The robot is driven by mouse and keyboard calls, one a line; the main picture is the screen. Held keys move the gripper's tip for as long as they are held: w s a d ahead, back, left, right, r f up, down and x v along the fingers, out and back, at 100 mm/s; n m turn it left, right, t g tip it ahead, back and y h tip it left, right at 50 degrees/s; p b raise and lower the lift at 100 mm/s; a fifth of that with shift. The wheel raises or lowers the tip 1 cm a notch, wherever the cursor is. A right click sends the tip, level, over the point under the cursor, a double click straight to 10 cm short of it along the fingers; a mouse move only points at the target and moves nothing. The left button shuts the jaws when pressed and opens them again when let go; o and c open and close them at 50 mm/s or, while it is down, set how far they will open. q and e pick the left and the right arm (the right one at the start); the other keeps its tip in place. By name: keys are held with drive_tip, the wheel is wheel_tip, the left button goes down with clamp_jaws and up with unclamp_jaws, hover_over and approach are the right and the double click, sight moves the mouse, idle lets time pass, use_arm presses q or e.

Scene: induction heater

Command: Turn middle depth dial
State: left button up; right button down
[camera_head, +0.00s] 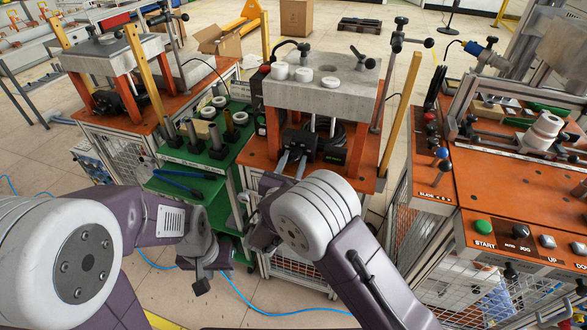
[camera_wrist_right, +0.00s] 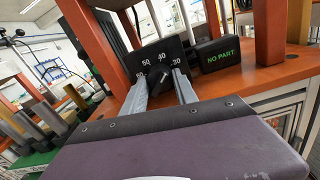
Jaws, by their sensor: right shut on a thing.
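The middle depth dial is a black plate (camera_wrist_right: 159,60) with white numbers 30, 40, 50 and a dark pointer knob (camera_wrist_right: 158,92). In the head view the dial plate (camera_head: 298,139) sits on the orange table under the middle press's grey slab. My right gripper (camera_head: 291,160) reaches in to the dial. In the right wrist view its two grey fingers (camera_wrist_right: 160,88) stand on either side of the knob and are shut on it. The knob is partly hidden low between the fingers. My left gripper (camera_head: 201,280) hangs at the lower left, away from the dial; its fingers are unclear.
A black box reading NO PART (camera_wrist_right: 220,54) stands right beside the dial. Orange posts (camera_head: 359,148) flank it. A green cart (camera_head: 188,170) with dark cylinders stands to the left. An orange control desk (camera_head: 500,205) with buttons stands to the right.

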drive_tip(key=m+b, duration=0.3)
drive_tip(key=shift+f+b, duration=0.25)
drive_tip(key=shift+b, duration=0.05)
drive_tip(key=shift+r+m+b, duration=0.15)
drive_tip(key=shift+m+b, duration=0.35)
drive_tip(key=shift+m, duration=0.2)
drive_tip(key=c, duration=1)
unclamp_jaws()
drive_tip(key=shift+o, duration=0.2)
